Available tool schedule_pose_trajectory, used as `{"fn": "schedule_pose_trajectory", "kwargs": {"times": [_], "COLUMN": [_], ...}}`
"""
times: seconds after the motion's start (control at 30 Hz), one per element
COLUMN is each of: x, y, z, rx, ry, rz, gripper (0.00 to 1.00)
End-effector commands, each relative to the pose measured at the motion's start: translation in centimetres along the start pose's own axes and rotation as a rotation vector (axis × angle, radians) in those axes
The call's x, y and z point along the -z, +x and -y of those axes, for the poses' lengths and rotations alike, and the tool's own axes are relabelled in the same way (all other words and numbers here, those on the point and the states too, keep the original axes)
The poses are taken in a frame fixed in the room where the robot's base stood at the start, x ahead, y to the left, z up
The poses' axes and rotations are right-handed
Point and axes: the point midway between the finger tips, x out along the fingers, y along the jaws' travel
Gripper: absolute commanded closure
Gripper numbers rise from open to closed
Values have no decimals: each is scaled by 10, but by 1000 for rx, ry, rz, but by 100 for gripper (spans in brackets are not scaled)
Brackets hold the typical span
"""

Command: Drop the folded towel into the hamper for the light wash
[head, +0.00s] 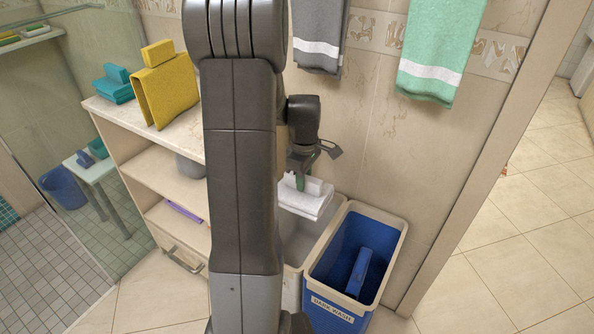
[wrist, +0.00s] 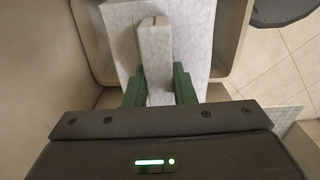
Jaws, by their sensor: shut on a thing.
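The white folded towel (head: 308,203) is held over the pale hamper (head: 298,246) in the head view. My gripper (head: 300,182) is above the towel, with its green fingers shut on the towel's raised ridge. In the wrist view, the towel (wrist: 193,50) lies flat below the fingers, with the ridge between the fingertips of my gripper (wrist: 158,88). The hamper's beige rim (wrist: 232,40) shows around the towel there. My arm hides the left part of the pale hamper in the head view, and its front label is not visible.
A blue hamper (head: 327,286) labelled DARK WASH stands right beside the pale one, with a blue item (head: 359,272) inside. A shelf unit (head: 150,160) with a yellow towel (head: 166,88) stands left. Grey (head: 318,38) and green (head: 430,50) towels hang on the wall behind.

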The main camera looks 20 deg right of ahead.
Motion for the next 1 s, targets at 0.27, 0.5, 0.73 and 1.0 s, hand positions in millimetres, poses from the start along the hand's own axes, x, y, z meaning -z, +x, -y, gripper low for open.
{"fn": "schedule_pose_trajectory", "kwargs": {"times": [0.27,0.5,0.73,1.0], "x": [-5,-4,-4,-4], "y": [12,41,60,59], "z": [-1,0,-1,-1], "rx": [0,1,0,0], "ry": [-20,-19,-18,-18], "rz": [0,1,0,0], "gripper": [100,100,100,100]}}
